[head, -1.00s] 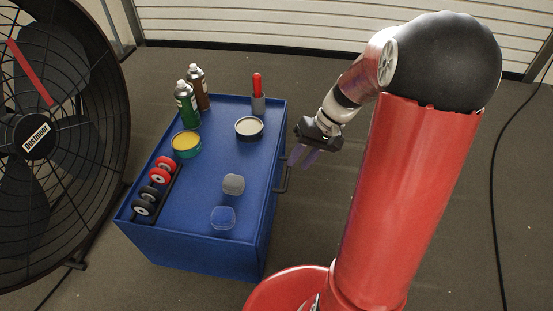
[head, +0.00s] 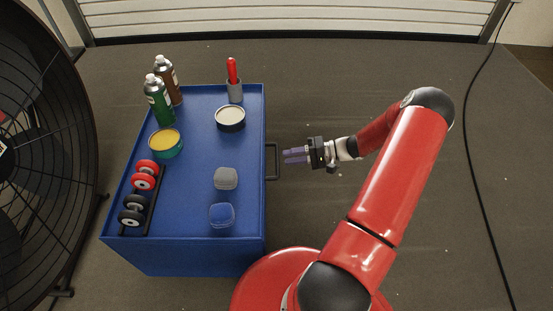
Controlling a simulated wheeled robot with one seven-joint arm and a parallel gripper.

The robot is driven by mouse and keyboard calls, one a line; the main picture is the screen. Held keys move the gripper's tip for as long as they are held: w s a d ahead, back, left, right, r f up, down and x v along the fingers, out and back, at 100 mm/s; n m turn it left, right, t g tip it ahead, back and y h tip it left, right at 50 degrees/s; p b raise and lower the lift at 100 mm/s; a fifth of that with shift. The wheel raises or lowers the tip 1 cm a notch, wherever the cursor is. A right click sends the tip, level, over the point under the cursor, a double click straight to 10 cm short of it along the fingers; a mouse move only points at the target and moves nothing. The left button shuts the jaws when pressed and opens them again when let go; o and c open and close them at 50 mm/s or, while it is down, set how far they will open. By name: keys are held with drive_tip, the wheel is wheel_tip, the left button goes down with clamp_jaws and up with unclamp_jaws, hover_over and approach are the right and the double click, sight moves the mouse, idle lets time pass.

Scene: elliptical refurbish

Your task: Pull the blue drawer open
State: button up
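The blue drawer cabinet (head: 195,215) stands at the centre left of the head view. A dark handle (head: 273,161) sticks out from its right side. The drawer front itself is turned away from the camera, and I cannot see any gap in it. My gripper (head: 285,156) is to the right of the handle, with its purple fingers pointing left towards it. The fingers look slightly apart with nothing between them. The fingertips appear close to the handle, but I cannot tell whether they touch it.
On the cabinet top are spray cans (head: 158,100), a yellow-topped tin (head: 166,142), a grey-topped tin (head: 230,117), a cup with a red tool (head: 235,90), small wheels on a rack (head: 139,200) and two small containers (head: 226,178). A large fan (head: 50,150) stands left.

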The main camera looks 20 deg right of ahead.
sight(278, 158)
drive_tip(key=x, duration=0.5)
clamp_jaws()
